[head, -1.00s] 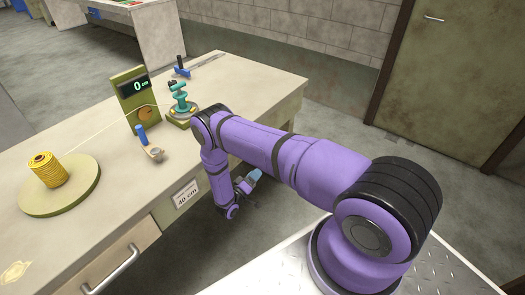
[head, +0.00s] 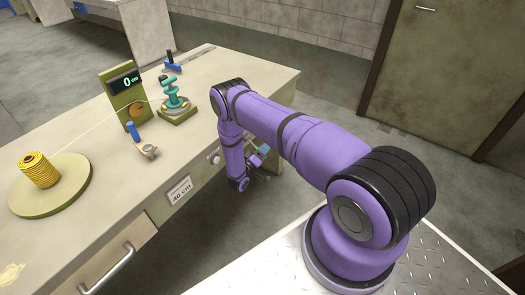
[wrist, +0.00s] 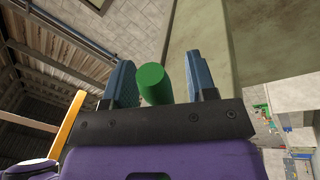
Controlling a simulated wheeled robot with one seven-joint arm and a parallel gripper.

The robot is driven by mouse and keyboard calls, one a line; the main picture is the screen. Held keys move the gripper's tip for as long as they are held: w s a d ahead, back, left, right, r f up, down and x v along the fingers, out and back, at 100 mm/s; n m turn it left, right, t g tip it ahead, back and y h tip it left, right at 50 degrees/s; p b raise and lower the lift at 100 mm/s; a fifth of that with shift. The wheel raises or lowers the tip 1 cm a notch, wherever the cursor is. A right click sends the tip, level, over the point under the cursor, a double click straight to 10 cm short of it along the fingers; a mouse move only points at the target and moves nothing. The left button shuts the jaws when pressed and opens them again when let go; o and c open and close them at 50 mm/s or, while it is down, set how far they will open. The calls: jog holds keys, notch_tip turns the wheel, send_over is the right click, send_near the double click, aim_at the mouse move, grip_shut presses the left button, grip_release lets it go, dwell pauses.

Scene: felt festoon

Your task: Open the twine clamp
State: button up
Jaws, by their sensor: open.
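A teal device with a dark top (head: 171,95) stands on an olive base on the table, right of the olive meter (head: 125,92) that reads 0 cm. A blue-handled piece with a light wooden foot (head: 146,148) stands in front of the meter. I cannot tell for certain which is the twine clamp. My gripper (head: 264,157) hangs beyond the table's front edge, right of these things and partly behind my arm. In the wrist view my gripper (wrist: 156,80) is open, its blue fingers apart. A green cylinder (wrist: 153,84) shows between them; contact is unclear.
A yellow twine cone (head: 39,170) stands on a round board (head: 72,190) at left. A small blue tool (head: 171,62) is at the back. The table front has a 40 cm label (head: 180,189), a pale knob (head: 215,157) and a drawer handle (head: 112,268). Floor is clear right of the table.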

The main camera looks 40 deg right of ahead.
grip_shut()
dwell(0.3)
notch_tip(320, 180, up, 10)
jog(key=n+t+y, duration=0.3)
jog(key=n, duration=1.3)
jog(key=shift+w+n, duration=0.2)
jog(key=shift+n, duration=0.2)
jog(key=shift+a+f, duration=0.1)
